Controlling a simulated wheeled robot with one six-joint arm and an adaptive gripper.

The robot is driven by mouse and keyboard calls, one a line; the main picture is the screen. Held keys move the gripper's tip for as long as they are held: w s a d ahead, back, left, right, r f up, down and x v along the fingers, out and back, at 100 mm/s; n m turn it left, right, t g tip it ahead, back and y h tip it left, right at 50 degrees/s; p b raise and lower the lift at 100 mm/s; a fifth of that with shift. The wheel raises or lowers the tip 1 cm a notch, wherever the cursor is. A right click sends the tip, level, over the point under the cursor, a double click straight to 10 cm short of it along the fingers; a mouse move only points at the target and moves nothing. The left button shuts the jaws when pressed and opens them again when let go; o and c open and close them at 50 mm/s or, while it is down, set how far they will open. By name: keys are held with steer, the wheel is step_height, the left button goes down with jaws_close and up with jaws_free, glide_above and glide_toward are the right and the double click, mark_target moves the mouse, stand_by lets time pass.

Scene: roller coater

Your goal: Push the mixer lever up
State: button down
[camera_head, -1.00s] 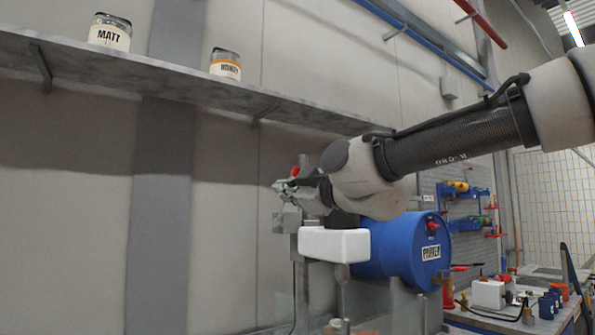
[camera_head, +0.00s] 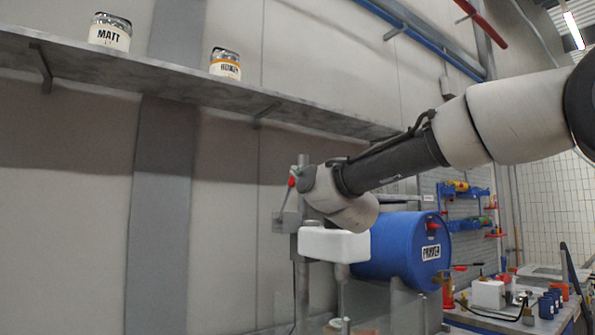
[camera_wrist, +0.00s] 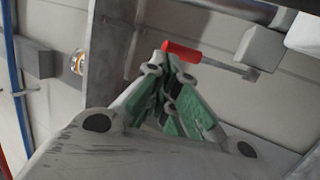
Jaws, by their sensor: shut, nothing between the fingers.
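The mixer lever (camera_head: 287,203) is a thin grey rod with a red grip, left of the mixer's column. It points upward, tilted slightly right, with the red grip at its top. In the wrist view the red grip of the lever (camera_wrist: 182,51) lies just beyond my fingertips, and its rod runs to the right towards a grey block. My gripper (camera_wrist: 165,70) is shut and empty, its green-padded fingers together. The fingertips look close to the red grip; I cannot tell whether they touch.
A blue drum (camera_head: 395,250) lies behind the mixer at the right. A shelf (camera_head: 165,78) with two labelled cans runs along the wall above. A cluttered bench (camera_head: 480,318) stands at the lower right. The space left of the lever is clear.

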steer(key=x, duration=0.4)
steer(key=w+a+r, duration=0.2)
steer(key=w+r, duration=0.1)
steer(key=shift+w+a+r, duration=0.15)
steer(key=shift+w+a, duration=0.05)
steer(key=shift+w, duration=0.05)
stand_by(0.5)
